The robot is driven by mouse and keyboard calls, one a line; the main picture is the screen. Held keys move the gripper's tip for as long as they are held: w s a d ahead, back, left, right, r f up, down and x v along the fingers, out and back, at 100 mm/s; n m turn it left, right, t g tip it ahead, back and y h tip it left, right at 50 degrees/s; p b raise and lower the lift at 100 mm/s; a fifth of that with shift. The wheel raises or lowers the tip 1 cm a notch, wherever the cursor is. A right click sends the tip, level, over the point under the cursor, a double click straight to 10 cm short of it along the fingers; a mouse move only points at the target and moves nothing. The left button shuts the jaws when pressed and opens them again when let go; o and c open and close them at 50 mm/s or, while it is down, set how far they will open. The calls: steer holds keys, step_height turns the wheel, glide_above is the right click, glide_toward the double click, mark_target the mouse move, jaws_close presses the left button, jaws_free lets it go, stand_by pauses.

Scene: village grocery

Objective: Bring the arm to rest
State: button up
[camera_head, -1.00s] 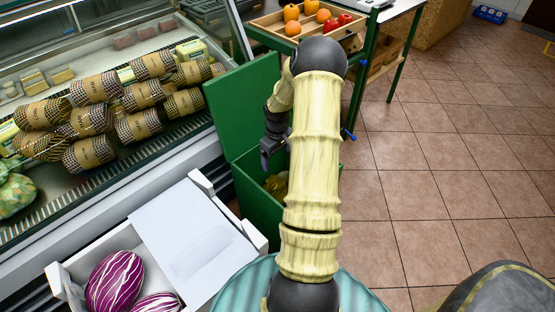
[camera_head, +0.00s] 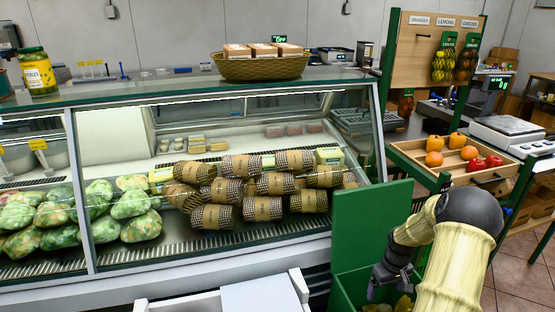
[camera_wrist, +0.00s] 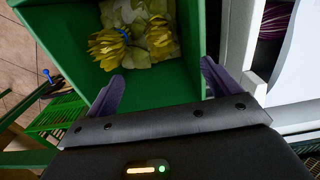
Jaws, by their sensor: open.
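My gripper (camera_head: 392,284) hangs from my bent arm at the lower right of the head view, in front of the open lid of a green bin (camera_head: 346,288). In the wrist view my gripper (camera_wrist: 164,92) points into this green bin (camera_wrist: 74,38). Its two fingers are spread apart with nothing between them.
A glass display counter (camera_head: 200,245) with wrapped rolls and cabbages spans the left and middle. A white crate (camera_head: 180,303) stands in front of it. Tiled floor (camera_wrist: 12,55) shows left of the bin.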

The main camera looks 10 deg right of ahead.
steer(key=a+r, duration=0.6)
steer(key=a, duration=0.3)
steer(key=s+a+r+t, duration=0.1)
steer(key=s+a+r, duration=0.3)
steer(key=a, duration=0.3)
steer(key=s+a+r+m+t, duration=0.1)
steer(key=s+a+r, duration=0.3)
steer(key=a, duration=0.2)
steer(key=s+a+r+t, duration=0.1)
steer(key=s+a+r, duration=0.3)
steer(key=a, duration=0.3)
step_height(320, 180, up, 22)
steer(key=p, duration=2.2)
steer(key=shift+s, duration=0.4)
steer(key=shift+f, duration=0.15)
